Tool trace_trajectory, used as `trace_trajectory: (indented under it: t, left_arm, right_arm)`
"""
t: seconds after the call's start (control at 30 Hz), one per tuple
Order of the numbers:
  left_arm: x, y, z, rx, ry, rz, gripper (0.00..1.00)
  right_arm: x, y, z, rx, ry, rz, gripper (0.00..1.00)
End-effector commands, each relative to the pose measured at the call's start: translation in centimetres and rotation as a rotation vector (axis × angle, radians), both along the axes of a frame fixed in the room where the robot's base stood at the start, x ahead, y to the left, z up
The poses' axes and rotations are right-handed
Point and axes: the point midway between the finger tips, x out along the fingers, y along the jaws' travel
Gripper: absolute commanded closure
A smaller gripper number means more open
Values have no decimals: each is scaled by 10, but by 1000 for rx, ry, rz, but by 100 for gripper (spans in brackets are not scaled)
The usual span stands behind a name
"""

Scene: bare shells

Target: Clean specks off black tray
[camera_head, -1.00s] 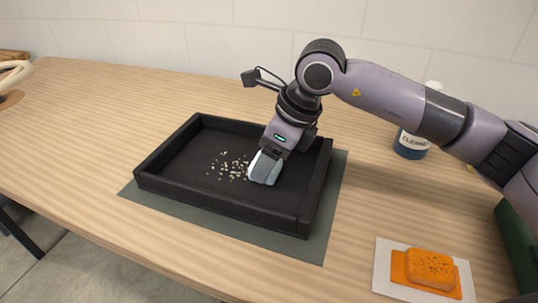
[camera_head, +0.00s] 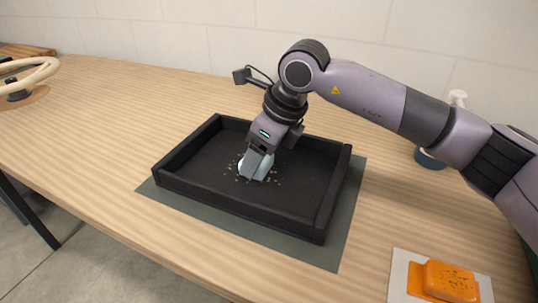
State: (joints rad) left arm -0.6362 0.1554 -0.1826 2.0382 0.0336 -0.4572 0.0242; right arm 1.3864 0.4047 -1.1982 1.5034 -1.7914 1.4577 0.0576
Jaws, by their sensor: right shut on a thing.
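The black tray (camera_head: 200,160) lies on a grey-green mat (camera_head: 345,225) on the wooden table. Pale specks (camera_head: 278,181) lie on its floor around my right gripper (camera_head: 256,168). The right gripper points down into the tray, shut on a pale bluish-white cloth or pad (camera_head: 247,170), which is at the tray floor among the specks and hides some of them. Whether the pad presses on the floor is hard to tell. My left gripper is not in view.
An orange sponge (camera_head: 450,282) sits on a white and orange base at the front right. A bottle (camera_head: 429,159), mostly hidden behind my right arm, stands at the back right. A cream ring-shaped thing (camera_head: 30,75) is at the far left. The table left of the tray is clear.

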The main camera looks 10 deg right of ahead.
Motion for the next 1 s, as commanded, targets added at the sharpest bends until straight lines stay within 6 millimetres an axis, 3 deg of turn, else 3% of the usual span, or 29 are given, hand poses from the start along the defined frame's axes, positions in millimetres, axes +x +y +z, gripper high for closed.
trace_trajectory:
  t: [0.7, 1.0]
  left_arm:
    - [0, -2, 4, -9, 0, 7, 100]
    - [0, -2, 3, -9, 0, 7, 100]
  right_arm:
    - [25, 39, -2, -3, 5, 0, 62]
    - [28, 42, -1, -3, 3, -1, 62]
